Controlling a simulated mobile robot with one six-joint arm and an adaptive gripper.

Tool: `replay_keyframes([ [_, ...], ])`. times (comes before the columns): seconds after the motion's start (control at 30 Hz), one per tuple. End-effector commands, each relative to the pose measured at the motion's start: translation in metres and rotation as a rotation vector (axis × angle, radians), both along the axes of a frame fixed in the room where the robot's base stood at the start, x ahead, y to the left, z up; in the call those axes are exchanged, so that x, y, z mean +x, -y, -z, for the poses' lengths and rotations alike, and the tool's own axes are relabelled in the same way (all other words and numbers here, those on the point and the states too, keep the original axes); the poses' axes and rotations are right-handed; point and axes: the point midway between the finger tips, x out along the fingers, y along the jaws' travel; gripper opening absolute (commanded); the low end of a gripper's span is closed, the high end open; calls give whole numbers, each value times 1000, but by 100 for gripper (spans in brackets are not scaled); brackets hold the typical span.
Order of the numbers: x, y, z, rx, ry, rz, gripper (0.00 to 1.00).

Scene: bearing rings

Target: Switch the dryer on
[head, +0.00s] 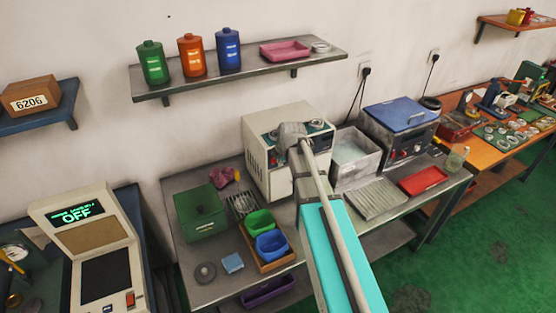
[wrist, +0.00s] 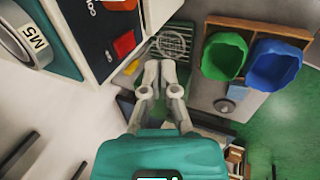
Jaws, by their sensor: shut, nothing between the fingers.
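A beige box-shaped machine (head: 262,165), which seems to be the dryer, stands on the grey bench with dark control panels on its front. In the wrist view, its pale body (wrist: 85,12) is at the upper left, with a red-orange switch (wrist: 124,44) on a dark panel. My gripper (wrist: 160,65) is shut and empty, its fingertips just right of and below that switch, apparently apart from it. In the head view, my gripper (head: 291,136) covers part of the machine's front. I cannot tell the switch's position.
A steel basin (head: 355,155) and a blue-lidded machine (head: 400,118) stand to the right. A separate instrument (head: 90,245) reads OFF.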

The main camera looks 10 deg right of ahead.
Motion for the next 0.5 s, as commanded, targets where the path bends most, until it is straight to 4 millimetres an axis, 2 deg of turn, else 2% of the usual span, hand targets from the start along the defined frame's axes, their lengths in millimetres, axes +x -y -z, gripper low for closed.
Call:
replay_keyframes([
  [0.03, -2, 0, -9, 0, 0, 0, 0],
  [0.5, -15, 3, -48, 0, 0, 0, 0],
])
